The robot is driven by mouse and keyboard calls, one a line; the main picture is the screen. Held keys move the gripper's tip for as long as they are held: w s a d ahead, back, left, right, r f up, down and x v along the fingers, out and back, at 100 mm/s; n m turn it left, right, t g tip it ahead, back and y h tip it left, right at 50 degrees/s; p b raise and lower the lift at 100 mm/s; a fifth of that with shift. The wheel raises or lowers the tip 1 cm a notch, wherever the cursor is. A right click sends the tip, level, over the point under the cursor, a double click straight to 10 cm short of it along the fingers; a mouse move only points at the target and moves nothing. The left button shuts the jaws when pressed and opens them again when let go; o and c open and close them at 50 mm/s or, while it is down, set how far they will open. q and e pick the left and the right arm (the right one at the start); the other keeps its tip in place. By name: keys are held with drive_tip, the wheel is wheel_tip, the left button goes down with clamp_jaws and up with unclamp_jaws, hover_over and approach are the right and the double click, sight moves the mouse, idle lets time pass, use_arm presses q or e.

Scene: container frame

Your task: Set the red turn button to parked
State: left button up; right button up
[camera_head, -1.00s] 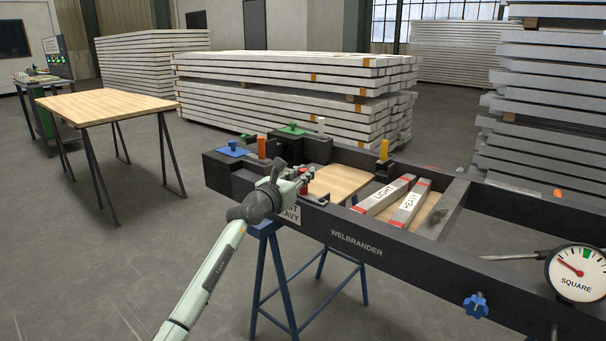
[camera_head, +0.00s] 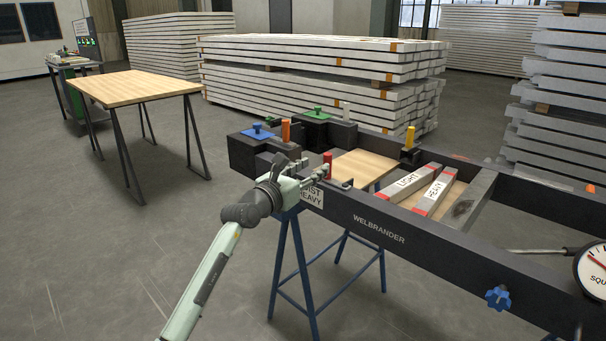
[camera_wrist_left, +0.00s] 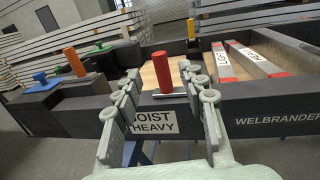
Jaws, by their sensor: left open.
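The red turn button (camera_head: 327,164) is an upright red peg on the near side of the dark frame. In the left wrist view the red peg (camera_wrist_left: 162,73) stands upright, with a small grey bar at its foot. My left gripper (camera_head: 316,173) is open just left of the peg in the head view. In the wrist view its two fingers (camera_wrist_left: 160,88) lie left and right of the peg, with a gap on the left. I cannot tell how deep the peg sits between them. A label reading "JOIST HEAVY" (camera_wrist_left: 154,123) is below the peg. My right gripper is not in view.
Orange (camera_head: 286,132), white (camera_head: 347,111) and yellow (camera_head: 410,137) pegs and blue (camera_head: 257,132) and green (camera_head: 317,113) knobs stand on the frame. Two bars marked LIGHT (camera_head: 408,181) and HEAVY (camera_head: 434,191) lie inside. A wooden table (camera_head: 134,88) stands at left.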

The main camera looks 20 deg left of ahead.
use_arm(q)
drive_tip(key=s, duration=0.3)
drive_tip(key=shift+s+a, duration=0.35)
drive_tip(key=shift+s, duration=0.05)
